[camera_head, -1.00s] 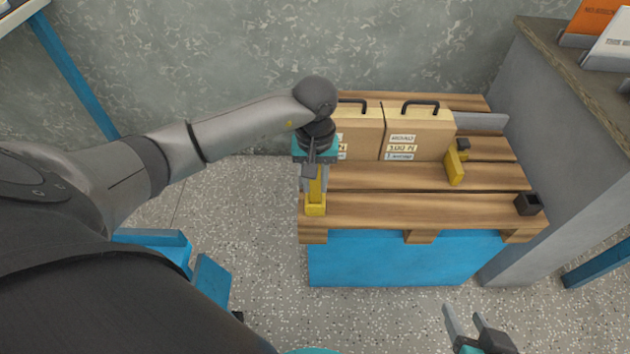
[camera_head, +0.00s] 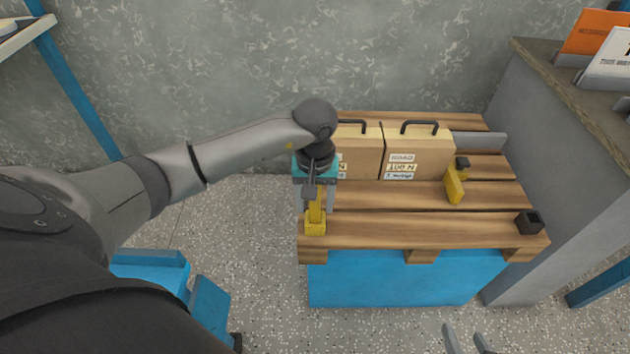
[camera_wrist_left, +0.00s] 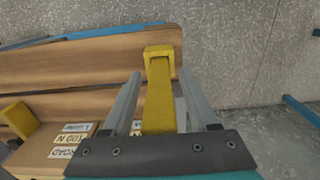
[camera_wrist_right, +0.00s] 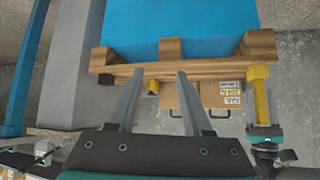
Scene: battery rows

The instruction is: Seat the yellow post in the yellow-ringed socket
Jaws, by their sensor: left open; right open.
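The yellow post (camera_head: 316,211) stands upright at the front left corner of the wooden pallet. Its lower end is in the yellow-ringed socket (camera_head: 315,228); how deep it sits I cannot tell. The left wrist view shows the post (camera_wrist_left: 159,105) running into the square yellow socket (camera_wrist_left: 161,54). My left gripper (camera_head: 318,205) is open, with one finger on each side of the post and visible gaps in the left wrist view. My right gripper (camera_head: 467,340) is open and empty, low in the head view, apart from the pallet.
The wooden pallet (camera_head: 400,232) rests on a blue base. Two tan cases (camera_head: 418,158) stand at its back. A black socket (camera_head: 529,222) is at the front right. A grey counter (camera_head: 560,170) borders the right.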

